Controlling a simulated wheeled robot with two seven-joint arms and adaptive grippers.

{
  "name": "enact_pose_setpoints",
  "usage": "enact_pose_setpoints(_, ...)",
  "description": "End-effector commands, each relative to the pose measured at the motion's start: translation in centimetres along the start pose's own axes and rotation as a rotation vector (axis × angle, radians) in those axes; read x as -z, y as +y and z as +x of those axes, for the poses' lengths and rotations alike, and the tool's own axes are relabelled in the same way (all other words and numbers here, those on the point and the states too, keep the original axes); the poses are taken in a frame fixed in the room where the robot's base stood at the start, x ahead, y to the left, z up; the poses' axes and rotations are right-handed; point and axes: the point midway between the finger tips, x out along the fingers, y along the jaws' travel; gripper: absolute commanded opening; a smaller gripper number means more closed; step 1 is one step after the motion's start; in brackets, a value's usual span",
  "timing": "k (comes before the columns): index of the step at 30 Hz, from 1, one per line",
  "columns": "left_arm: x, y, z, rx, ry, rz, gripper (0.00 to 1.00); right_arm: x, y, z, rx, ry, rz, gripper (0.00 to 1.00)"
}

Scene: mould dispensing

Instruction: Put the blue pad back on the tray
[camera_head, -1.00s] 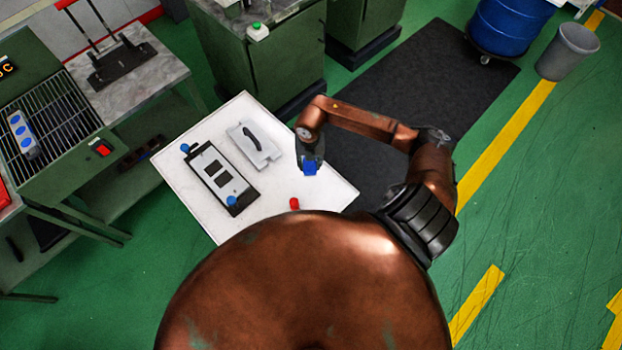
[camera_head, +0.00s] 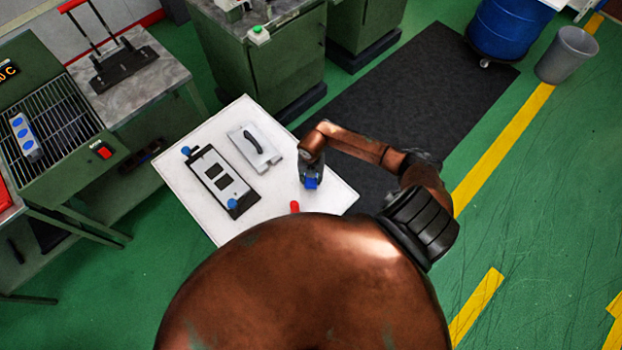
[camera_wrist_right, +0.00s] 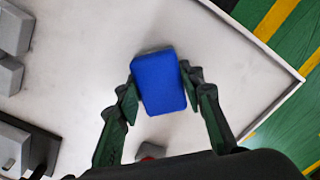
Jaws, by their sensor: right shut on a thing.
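The blue pad (camera_head: 311,184) is a small block between the fingertips of my right gripper (camera_head: 311,180). In the right wrist view the pad (camera_wrist_right: 159,82) is held slightly tilted by the two dark fingers of the gripper (camera_wrist_right: 159,92). The white tray (camera_head: 272,195), with a thin raised rim, lies beneath it; its bare surface also fills much of the wrist view (camera_wrist_right: 85,70). The pad is over the right part of the tray. I cannot tell whether it touches the surface. My left gripper is out of view.
A grey trowel-like plate with a black handle (camera_head: 254,145) and a framed mould with blue knobs (camera_head: 219,178) lie on the tray's left half. A red object (camera_head: 295,207) is near its front edge. Bare tray surrounds the pad.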

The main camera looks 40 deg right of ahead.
Motion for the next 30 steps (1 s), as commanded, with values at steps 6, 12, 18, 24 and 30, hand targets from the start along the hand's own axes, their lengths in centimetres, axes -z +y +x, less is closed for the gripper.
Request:
enact_pose_setpoints(6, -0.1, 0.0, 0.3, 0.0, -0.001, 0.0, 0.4, 0.0, 0.0, 0.4, 0.0, 0.0, 0.0, 0.13)
enact_pose_setpoints(12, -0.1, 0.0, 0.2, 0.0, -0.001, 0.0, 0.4, 0.0, 0.0, 0.3, 0.0, 0.001, 0.0, 0.49)
enact_pose_setpoints(18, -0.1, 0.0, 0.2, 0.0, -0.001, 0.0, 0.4, 0.0, 0.0, 0.3, 0.0, 0.001, 0.0, 0.53)
enact_pose_setpoints(24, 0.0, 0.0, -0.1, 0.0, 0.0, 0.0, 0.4, 0.0, 0.0, -0.1, 0.0, 0.0, 0.0, 0.53)
enact_pose_setpoints(30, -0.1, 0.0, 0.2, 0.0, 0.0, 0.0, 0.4, -0.1, 0.0, -2.8, 0.0, -0.004, -0.003, 0.53)
